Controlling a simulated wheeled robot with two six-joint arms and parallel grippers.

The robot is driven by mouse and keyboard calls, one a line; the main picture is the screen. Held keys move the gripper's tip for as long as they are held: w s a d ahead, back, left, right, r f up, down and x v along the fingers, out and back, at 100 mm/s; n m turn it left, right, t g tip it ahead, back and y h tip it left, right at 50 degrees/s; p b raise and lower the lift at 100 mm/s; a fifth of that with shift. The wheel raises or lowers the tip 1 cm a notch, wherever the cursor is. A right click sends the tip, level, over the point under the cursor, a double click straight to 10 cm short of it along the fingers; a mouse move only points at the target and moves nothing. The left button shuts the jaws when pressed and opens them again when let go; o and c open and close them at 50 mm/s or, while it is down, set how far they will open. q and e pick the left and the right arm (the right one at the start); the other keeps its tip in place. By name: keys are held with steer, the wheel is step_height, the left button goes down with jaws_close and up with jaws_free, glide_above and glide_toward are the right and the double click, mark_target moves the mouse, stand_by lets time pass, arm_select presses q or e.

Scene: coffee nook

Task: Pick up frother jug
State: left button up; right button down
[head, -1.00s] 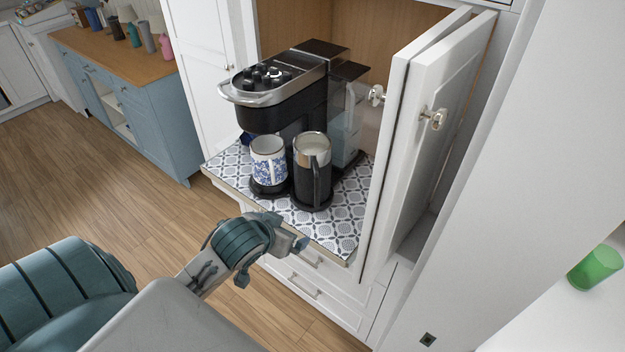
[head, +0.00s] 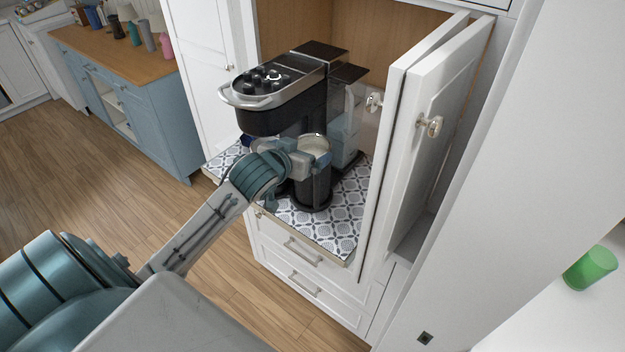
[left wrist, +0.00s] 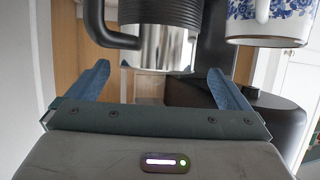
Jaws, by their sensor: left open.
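The frother jug (head: 314,192), black with a chrome upper band, stands upright on the patterned shelf in front of the coffee machine. My left gripper (head: 318,158) is at its upper part in the head view and hides some of it. In the left wrist view, which looks upside down, the jug (left wrist: 160,45) shows between and beyond the two open blue fingers of the gripper (left wrist: 158,72). Its black handle is towards the left finger. I cannot tell whether a finger touches the jug. My right gripper is not in view.
The coffee machine (head: 285,90) stands right behind the jug. A blue-and-white mug (left wrist: 268,22) is close beside it, mostly hidden by my gripper in the head view. The open cabinet doors (head: 440,130) bound the right side. The shelf's front right part (head: 335,235) is clear.

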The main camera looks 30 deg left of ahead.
mark_target(312, 145)
arm_select(q)
steer(key=shift+w+f+p, duration=0.25)
steer(key=shift+w+p, duration=0.35)
steer(key=shift+p, duration=0.05)
steer(key=p+x, duration=0.1)
steer(key=x, duration=0.2)
steer(key=shift+d+f+p, duration=0.2)
steer(key=shift+p, duration=0.1)
steer(key=shift+w+f, duration=0.25)
steer(key=shift+w, duration=0.05)
steer(key=shift+a, duration=0.1)
steer(key=shift+s, duration=0.1)
steer(key=shift+c, duration=0.4)
steer(key=c, duration=1.8)
steer(key=shift+r, duration=0.2)
steer(key=shift+c, duration=0.2)
steer(key=shift+f, duration=0.1)
